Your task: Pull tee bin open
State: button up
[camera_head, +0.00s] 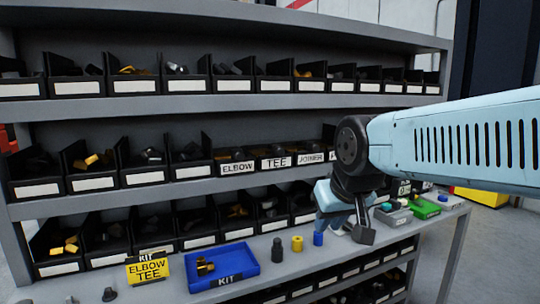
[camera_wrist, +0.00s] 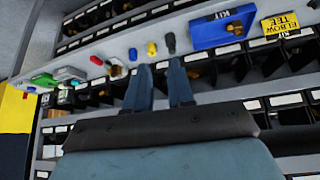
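The tee bin (camera_head: 277,159) is a black bin with a white TEE label on the middle shelf row in the head view. It sits between the ELBOW bin (camera_head: 236,164) and the JOINER bin (camera_head: 311,156), its front about level with theirs. My gripper (camera_head: 345,222) is to the right of and below the tee bin, over the bench ledge and apart from the bin. In the wrist view the two blue fingers of my gripper (camera_wrist: 160,66) stand apart with nothing between them. I cannot pick out the tee bin in the wrist view.
The bench ledge (camera_head: 215,295) holds a blue KIT tray (camera_head: 238,278), a yellow ELBOW TEE kit sign (camera_head: 148,268), and black, yellow and blue pegs (camera_head: 297,244). Grey and green trays (camera_head: 424,208) stand at the right. Rows of bins lie above and below the tee bin.

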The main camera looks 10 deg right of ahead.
jog(key=o, duration=0.7)
jog(key=w+d+t, duration=0.1)
jog(key=w+t, duration=0.1)
jog(key=w, duration=0.5)
jog(key=w+d+t, duration=0.1)
jog(key=w+t, duration=0.1)
jog(key=w, duration=0.5)
jog(key=w+d+r+t, duration=0.1)
jog(key=w+t, duration=0.1)
jog(key=w, duration=0.5)
jog(key=shift+w+d+t, duration=0.1)
jog(key=shift+w+t, duration=0.15)
jog(key=shift+t, duration=0.05)
jog(key=n+t+y, duration=0.2)
jog(key=t+y, duration=0.2)
jog(key=t, duration=0.5)
send_near(278, 146)
jog(key=x, duration=0.9)
jog(key=shift+w+a+f, duration=0.15)
jog(key=shift+w+a, duration=0.05)
jog(key=shift+a, duration=0.1)
jog(key=shift+c, duration=0.3)
grip_shut()
